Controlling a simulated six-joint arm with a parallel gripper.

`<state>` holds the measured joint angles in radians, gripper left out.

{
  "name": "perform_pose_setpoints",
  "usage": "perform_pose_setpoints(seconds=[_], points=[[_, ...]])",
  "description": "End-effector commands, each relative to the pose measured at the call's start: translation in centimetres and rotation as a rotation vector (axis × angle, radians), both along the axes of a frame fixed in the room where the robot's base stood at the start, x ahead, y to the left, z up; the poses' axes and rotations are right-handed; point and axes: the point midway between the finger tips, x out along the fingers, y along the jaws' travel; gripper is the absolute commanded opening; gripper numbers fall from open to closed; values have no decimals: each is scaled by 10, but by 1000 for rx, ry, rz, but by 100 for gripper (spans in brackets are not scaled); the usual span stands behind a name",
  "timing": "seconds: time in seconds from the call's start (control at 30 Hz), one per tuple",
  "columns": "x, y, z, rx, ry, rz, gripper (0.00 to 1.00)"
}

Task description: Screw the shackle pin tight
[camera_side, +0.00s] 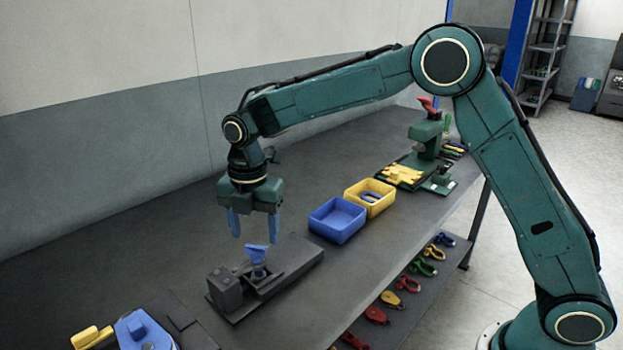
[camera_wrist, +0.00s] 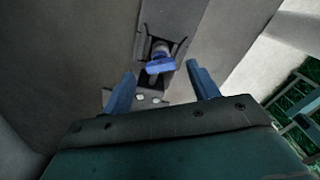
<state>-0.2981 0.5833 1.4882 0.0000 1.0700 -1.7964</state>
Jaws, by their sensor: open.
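The shackle pin shows as a blue head (camera_side: 256,252) standing up from a dark grey fixture (camera_side: 295,262) on the bench. In the wrist view the blue pin head (camera_wrist: 160,65) lies ahead of and between my fingertips. The shackle body is mostly hidden in the fixture, and I cannot tell how far the pin is screwed in. My gripper (camera_side: 254,226) hangs pointing down just above the pin head, with its two blue fingers apart and nothing between them. In the wrist view my gripper (camera_wrist: 162,82) also shows open, with the fingers on either side of the pin.
A blue bin (camera_side: 338,220) and a yellow bin (camera_side: 370,197) with a blue part inside stand right of the fixture. A green press (camera_side: 425,150) stands farther back. A blue and yellow device (camera_side: 135,330) sits at front left.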

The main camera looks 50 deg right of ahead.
Motion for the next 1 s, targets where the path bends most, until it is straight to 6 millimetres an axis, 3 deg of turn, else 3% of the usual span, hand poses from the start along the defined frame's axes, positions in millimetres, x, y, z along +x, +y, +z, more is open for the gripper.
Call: perform_pose_setpoints(seconds=[0.23,0.63,0.87,1.0], points=[[0,0,-24,-1,1,0,60],[0,0,-29,0,0,0,60],[0,0,-29,0,0,0,17],[0,0,-29,0,0,-1,15]])
